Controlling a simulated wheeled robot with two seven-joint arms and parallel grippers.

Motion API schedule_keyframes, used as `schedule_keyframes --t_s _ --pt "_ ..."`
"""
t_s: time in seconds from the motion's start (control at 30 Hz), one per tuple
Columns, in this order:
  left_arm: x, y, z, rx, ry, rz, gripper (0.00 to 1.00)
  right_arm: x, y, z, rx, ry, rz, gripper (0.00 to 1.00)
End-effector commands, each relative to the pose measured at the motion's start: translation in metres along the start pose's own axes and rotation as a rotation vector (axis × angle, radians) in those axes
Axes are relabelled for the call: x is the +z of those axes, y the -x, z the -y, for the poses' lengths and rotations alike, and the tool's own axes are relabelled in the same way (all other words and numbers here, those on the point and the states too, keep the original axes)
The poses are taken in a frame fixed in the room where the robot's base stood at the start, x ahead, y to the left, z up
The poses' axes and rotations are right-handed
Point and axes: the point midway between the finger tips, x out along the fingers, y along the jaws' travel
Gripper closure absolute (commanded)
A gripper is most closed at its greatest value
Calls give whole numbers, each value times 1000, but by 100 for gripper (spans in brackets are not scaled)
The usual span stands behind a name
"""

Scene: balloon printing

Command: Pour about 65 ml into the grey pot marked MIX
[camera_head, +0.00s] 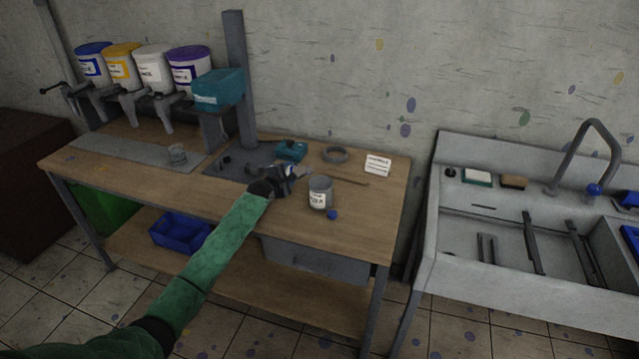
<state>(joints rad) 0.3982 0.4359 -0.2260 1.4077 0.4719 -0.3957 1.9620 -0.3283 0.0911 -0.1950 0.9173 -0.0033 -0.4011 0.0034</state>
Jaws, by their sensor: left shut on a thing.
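A grey pot (320,192) with a white label stands upright near the front edge of the wooden bench. The label's writing is too small to read. My left gripper (292,175) is just left of the pot, low over the bench. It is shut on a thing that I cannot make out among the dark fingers. Whether it touches the pot I cannot tell. A small clear beaker (178,154) stands on a grey mat (135,152) at the left. My right gripper is not in view.
Blue, yellow, white and purple-lidded tubs (150,70) with taps stand at the bench's back left. A teal machine head (219,90) is on a post. A teal box (291,151), a grey ring (335,154), a rod (352,181), a card (377,165) and a blue ball (332,215) lie around.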

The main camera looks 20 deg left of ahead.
Motion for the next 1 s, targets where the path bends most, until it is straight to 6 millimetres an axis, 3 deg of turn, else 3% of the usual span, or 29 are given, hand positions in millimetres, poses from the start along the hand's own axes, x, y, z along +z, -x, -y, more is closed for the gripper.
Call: schedule_keyframes --t_s 0.2,0.6,1.0 --pt "0 0 0 0 -1 -1 77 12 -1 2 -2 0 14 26" --pt "0 0 0 0 -1 0 77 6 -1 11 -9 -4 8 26" --pt "0 0 0 0 -2 -1 77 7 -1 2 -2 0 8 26"
